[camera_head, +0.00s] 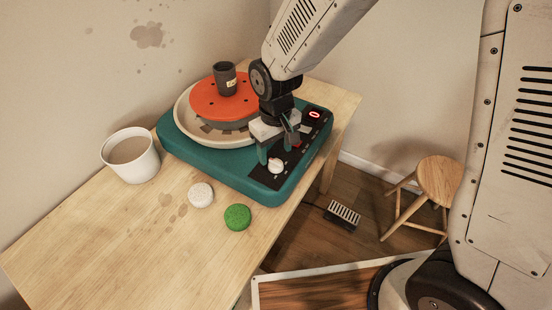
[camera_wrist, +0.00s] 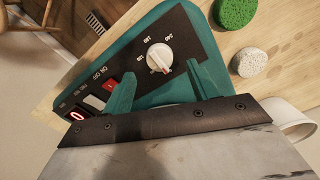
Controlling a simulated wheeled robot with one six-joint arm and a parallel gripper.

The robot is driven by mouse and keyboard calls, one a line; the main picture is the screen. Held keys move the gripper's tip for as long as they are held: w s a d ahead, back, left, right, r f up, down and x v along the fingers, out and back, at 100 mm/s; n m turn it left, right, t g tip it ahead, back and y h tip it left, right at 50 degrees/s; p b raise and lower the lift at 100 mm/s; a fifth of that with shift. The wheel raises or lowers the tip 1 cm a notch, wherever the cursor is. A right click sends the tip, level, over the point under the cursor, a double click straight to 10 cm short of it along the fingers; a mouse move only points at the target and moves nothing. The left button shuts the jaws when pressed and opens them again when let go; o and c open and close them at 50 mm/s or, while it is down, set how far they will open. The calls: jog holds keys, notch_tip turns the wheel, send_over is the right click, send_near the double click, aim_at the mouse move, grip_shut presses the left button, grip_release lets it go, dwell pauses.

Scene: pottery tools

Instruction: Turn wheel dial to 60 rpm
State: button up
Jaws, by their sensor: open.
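The white round wheel dial (camera_head: 276,166) sits on the black control panel at the front corner of the teal pottery wheel (camera_head: 232,176). The dial also shows in the wrist view (camera_wrist: 159,57), with a red mark on its lower side in the picture. Printed numbers, among them 120, 180 and 240, ring it. My gripper (camera_head: 277,145) is open just above the panel. In the wrist view its two teal fingers (camera_wrist: 160,74) lie on either side of the dial's near edge, apart from it. The red display (camera_head: 314,114) seems to read 0.
Beside the dial are a red switch (camera_wrist: 109,87) and a white switch (camera_wrist: 94,102). An orange disc (camera_head: 208,104) with a dark cup (camera_head: 225,79) stands on the wheel. A white bucket (camera_head: 130,157), white sponge (camera_head: 200,195) and green sponge (camera_head: 237,217) are on the table.

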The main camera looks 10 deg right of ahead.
aim_at(276, 161)
jog(key=shift+f, duration=2.15)
jog(key=c, duration=1)
jog(key=shift+m, duration=0.3)
jog(key=m, duration=1.1)
